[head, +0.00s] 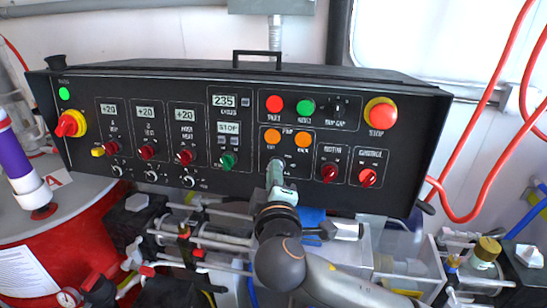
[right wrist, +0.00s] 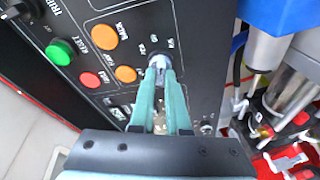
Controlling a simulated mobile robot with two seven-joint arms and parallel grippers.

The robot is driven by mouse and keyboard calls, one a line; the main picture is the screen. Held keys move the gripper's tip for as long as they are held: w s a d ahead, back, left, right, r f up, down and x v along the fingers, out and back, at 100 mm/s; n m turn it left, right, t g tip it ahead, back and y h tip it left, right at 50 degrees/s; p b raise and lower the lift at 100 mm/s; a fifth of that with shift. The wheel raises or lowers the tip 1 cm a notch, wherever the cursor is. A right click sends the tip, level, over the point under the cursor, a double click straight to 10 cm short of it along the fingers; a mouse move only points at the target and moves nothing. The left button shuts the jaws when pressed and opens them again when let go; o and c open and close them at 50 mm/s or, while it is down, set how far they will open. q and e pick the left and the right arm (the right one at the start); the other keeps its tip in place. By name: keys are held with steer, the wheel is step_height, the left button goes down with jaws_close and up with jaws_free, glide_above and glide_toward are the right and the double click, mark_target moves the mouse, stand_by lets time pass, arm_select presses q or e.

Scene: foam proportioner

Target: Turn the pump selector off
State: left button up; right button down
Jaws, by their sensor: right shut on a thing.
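The black control panel (head: 187,95) fills the middle of the head view. My right gripper (head: 275,172) reaches up to its lower middle, just below two orange buttons (head: 287,138) under the pump label. In the right wrist view, the teal fingers of the right gripper (right wrist: 161,75) are shut on a small pale selector knob (right wrist: 159,62), which I take as the pump selector. The fingers cover most of the knob, so I cannot tell which position it points to. In the head view the gripper hides it. My left gripper is out of view.
A red emergency button (head: 381,113) is at upper right. Pipes and valves crowd the space below the panel. Red hoses (head: 490,120) hang at right.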

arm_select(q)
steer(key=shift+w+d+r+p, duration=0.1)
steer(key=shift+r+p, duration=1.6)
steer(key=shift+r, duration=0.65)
arm_select(e)
steer(key=shift+r+n+g, duration=0.1)
steer(key=shift+n+g, duration=0.4)
steer(key=shift+n, duration=1.4)
steer(key=shift+d, duration=0.1)
steer(key=c, duration=0.9)
jaws_free()
steer(key=shift+w, duration=0.1)
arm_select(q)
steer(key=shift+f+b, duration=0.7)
arm_select(e)
steer(key=s+r, duration=0.2)
steer(key=s, duration=1)
steer(key=shift+s+d, duration=0.15)
steer(key=shift+d, duration=0.2)
